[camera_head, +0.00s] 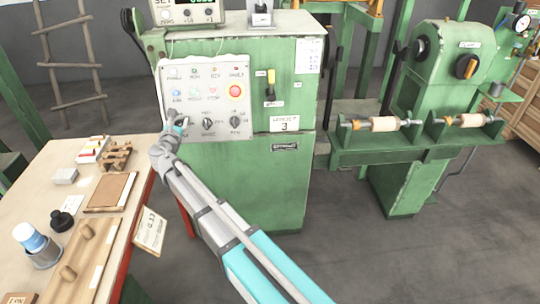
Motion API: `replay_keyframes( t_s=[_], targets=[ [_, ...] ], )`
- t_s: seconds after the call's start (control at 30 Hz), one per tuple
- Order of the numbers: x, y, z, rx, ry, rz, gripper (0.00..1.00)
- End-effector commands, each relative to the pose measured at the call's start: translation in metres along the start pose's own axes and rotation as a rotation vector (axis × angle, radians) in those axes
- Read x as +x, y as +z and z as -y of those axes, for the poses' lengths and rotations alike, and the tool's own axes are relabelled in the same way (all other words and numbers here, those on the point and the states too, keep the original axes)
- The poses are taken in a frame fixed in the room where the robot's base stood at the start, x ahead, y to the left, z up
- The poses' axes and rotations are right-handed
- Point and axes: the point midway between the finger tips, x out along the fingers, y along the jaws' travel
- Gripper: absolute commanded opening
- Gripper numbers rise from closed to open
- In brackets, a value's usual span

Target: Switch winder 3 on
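The green winder cabinet (250,180) carries a plate (284,123) that reads as winder 3. Its grey control panel (220,105) has a row of small lamps, several buttons, a red mushroom button (235,90) and black rotary knobs, one in the middle (208,122) and one at the right (235,121). A yellow-and-black lever switch (270,85) sits right of the panel. My gripper (179,122) is at the panel's lower left corner and hides what is behind it. Its fingers are too small to tell whether they are open or touching anything.
Another green machine (450,80) with spindles stands at right. The floor (400,255) front right is clear.

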Motion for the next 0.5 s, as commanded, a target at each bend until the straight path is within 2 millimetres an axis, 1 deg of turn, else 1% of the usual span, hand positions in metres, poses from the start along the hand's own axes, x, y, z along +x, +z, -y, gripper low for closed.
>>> replay_keyframes(
  t_s=[0.3,0.5],
  targets=[
    [-0.003,-0.001,-0.003,-0.212,0.087,0.002,0.5],
    [-0.035,-0.001,0.0,-0.204,0.085,0.001,0.5]
  ],
)
